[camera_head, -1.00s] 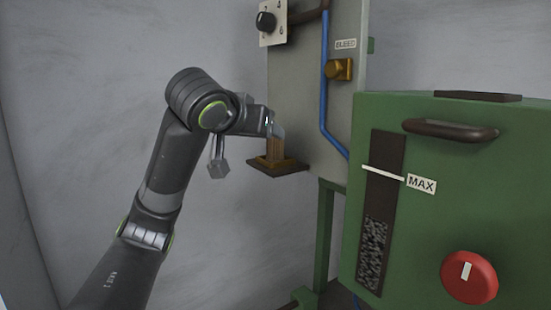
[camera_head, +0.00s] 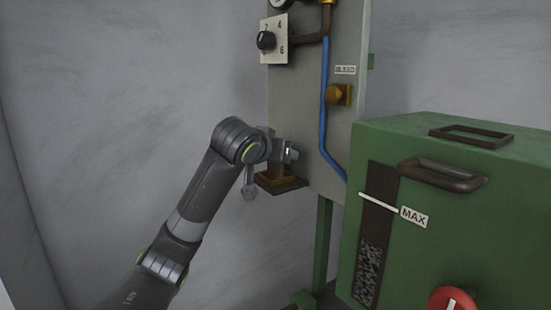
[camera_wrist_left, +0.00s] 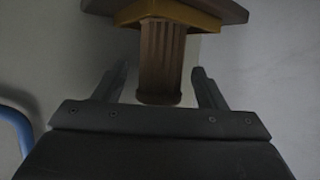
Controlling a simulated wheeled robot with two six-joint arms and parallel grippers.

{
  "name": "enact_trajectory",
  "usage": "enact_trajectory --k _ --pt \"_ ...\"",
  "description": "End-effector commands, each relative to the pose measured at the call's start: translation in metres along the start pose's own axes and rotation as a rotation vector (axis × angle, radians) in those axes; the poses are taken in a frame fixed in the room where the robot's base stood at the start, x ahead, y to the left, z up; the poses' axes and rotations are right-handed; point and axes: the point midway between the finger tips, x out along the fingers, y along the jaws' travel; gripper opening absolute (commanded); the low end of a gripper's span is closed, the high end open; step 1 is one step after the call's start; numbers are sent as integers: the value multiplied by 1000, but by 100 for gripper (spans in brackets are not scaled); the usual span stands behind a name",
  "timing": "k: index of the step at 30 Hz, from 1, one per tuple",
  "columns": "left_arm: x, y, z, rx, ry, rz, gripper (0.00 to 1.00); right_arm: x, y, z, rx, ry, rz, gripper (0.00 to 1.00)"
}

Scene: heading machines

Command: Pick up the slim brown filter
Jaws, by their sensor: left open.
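The slim brown filter (camera_wrist_left: 161,62) is a ribbed brown post. It stands in a yellow-orange holder (camera_wrist_left: 195,18) on a dark shelf (camera_wrist_left: 232,10). In the head view the filter (camera_head: 277,170) is mostly hidden behind my left wrist and gripper, above the shelf (camera_head: 288,187). My left gripper (camera_wrist_left: 160,85) is open, with one finger on each side of the filter's free end. Gaps show between the filter and both fingers in the wrist view. In the head view my left gripper (camera_head: 291,154) is at the filter. My right gripper is not in view.
A grey panel (camera_head: 300,105) carries a numbered dial (camera_head: 266,40), a blue pipe (camera_head: 325,110) and a brass fitting (camera_head: 339,95). A green cabinet (camera_head: 470,220) with a dark handle (camera_head: 442,175) and a red knob (camera_head: 453,301) stands at right. Left of my arm is bare wall.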

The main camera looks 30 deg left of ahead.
Motion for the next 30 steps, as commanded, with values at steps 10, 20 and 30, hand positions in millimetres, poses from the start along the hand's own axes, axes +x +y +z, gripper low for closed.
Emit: enact_trajectory --k 10,20,30 --pt "0 0 0 0 0 0 41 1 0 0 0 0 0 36" --pt "0 0 0 0 0 0 16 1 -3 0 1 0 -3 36" --pt "-3 -1 -2 0 2 0 16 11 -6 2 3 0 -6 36"
